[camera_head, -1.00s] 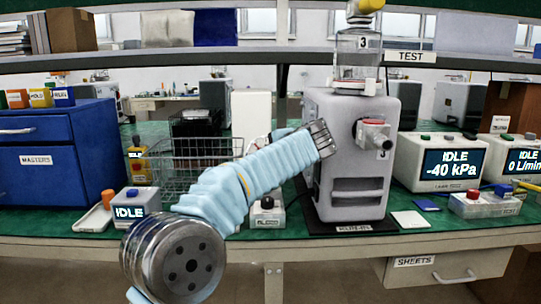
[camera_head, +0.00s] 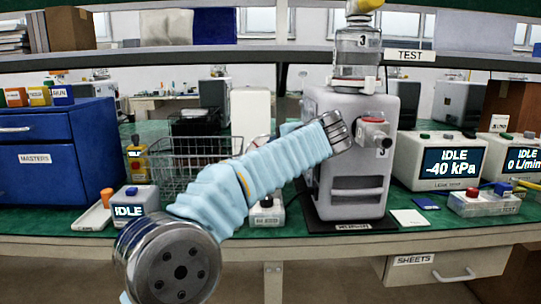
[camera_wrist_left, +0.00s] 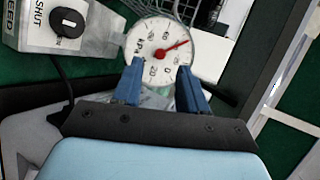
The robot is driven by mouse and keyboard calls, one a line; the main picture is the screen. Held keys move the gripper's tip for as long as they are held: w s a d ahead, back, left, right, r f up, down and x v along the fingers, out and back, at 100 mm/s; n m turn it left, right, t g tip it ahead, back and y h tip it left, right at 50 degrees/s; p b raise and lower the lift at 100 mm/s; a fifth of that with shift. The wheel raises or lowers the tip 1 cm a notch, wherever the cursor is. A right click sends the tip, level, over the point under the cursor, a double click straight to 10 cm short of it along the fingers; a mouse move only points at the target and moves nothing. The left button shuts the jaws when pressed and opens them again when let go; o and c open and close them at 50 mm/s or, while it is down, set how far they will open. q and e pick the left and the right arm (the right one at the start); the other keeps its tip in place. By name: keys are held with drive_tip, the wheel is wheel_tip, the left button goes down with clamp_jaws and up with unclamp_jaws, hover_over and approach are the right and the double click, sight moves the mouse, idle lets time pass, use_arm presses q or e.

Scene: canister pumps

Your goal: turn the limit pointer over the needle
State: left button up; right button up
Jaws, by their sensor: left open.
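A round white gauge (camera_wrist_left: 150,68) faces the camera in the left wrist view. A red pointer (camera_wrist_left: 174,48) runs from its red central hub towards the upper right of the dial. I cannot make out a separate needle. My left gripper (camera_wrist_left: 160,84) is open, with its two blue fingers apart at the lower left and lower right of the dial and nothing seen between them but the gauge. Whether the fingers touch the gauge I cannot tell. My right gripper is out of view.
A grey pump housing (camera_head: 350,190) stands beside my left wrist, with a clear canister (camera_head: 358,55) above. A wire basket (camera_head: 190,165) is behind my arm. A grey box with a black knob (camera_wrist_left: 68,21) sits left of the gauge. A pressure display (camera_head: 440,162) stands at the right.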

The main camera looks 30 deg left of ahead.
use_arm(q)
drive_tip(key=v, duration=0.9)
drive_tip(key=shift+s+d, duration=0.1)
drive_tip(key=shift+d, duration=0.05)
